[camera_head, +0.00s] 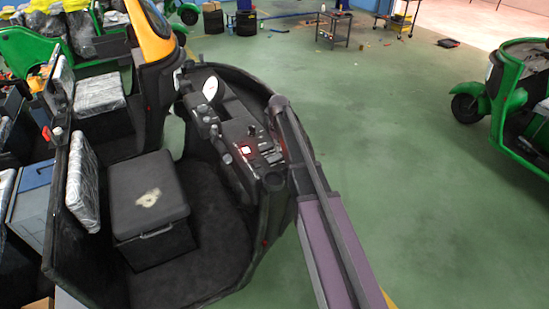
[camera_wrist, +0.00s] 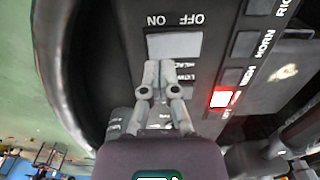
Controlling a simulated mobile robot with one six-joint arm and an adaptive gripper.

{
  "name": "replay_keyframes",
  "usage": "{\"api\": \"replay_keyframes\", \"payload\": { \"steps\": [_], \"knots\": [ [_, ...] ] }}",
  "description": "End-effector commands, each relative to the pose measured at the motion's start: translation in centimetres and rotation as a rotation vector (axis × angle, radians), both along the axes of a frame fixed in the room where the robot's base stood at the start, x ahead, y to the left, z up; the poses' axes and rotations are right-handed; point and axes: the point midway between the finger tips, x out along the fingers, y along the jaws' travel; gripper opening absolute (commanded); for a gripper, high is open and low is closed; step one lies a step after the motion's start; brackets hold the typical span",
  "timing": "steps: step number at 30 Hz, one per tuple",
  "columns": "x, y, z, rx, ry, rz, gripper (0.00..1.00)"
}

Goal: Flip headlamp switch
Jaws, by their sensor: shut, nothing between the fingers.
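The dashboard (camera_head: 238,135) of the black rickshaw cab carries a row of switches and a red light. In the wrist view it appears upside down, and a pale grey rectangular switch (camera_wrist: 188,44) sits between the OFF/ON lettering and a partly covered label starting HEAD. My gripper (camera_wrist: 172,68) is shut and empty. Its fingertips overlap the lower edge of this switch in the wrist view; I cannot tell whether they touch it. The fingers hide part of the labels below. In the head view my arm reaches over the dashboard, and the gripper cannot be made out.
A lit red button (camera_wrist: 221,98) lies right of the fingers, with HORN and other labelled switches nearby. A black seat box (camera_head: 148,195) stands in the cab. Green floor (camera_head: 420,130) is open to the right; another green rickshaw (camera_head: 505,95) stands at far right.

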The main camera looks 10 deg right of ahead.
Motion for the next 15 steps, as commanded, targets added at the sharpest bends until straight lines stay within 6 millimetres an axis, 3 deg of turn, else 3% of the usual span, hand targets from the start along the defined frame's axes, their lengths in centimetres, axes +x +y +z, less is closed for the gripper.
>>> {"api": "replay_keyframes", "payload": {
  "steps": [15],
  "knots": [
    [0.00,0.00,-0.54,0.000,0.000,0.000,0.00]
  ]
}}
